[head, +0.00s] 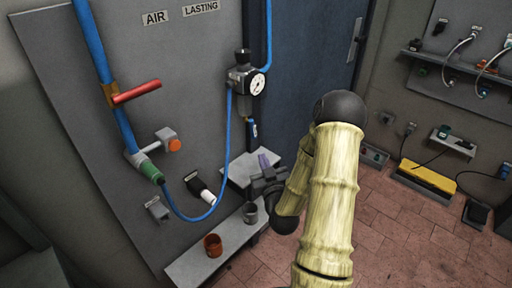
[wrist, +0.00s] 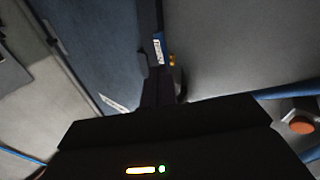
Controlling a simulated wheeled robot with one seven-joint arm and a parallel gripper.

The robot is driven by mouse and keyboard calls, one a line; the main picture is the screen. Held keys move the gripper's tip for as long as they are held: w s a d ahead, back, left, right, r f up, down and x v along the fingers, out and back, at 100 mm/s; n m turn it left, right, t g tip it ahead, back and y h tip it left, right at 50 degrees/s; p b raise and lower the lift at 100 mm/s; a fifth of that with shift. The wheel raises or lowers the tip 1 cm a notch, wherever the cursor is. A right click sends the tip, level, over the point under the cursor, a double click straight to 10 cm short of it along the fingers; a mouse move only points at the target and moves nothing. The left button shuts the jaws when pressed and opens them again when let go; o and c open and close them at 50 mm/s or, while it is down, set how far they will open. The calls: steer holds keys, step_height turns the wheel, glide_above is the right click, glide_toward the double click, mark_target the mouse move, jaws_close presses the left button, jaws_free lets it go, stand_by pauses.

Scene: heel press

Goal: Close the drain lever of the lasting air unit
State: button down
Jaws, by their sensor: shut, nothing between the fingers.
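The lasting air unit (head: 243,80) is on the grey panel under the LASTING label, with a round white gauge and a dark bowl below. A small blue and white piece (head: 252,129), seemingly the drain lever, hangs under the bowl; how far it is turned is too small to tell. In the wrist view the blue and white piece (wrist: 158,51) shows beside a small brass part, just beyond the fingers. My gripper (head: 264,161) is shut and empty, below the unit, pointing up; it looks apart from the lever. The wrist view shows its dark fingers (wrist: 163,88).
A blue pipe with a red handle (head: 136,92) runs down the panel's left. A blue hose (head: 226,150) loops to the unit. A blue door (head: 308,60) stands right of the panel.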

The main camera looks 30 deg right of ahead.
mark_target(254, 134)
steer(key=b, duration=0.3)
steer(key=shift+w+f, duration=0.15)
steer(key=shift+w, duration=0.15)
steer(key=p+x, duration=0.2)
steer(key=x, duration=0.7)
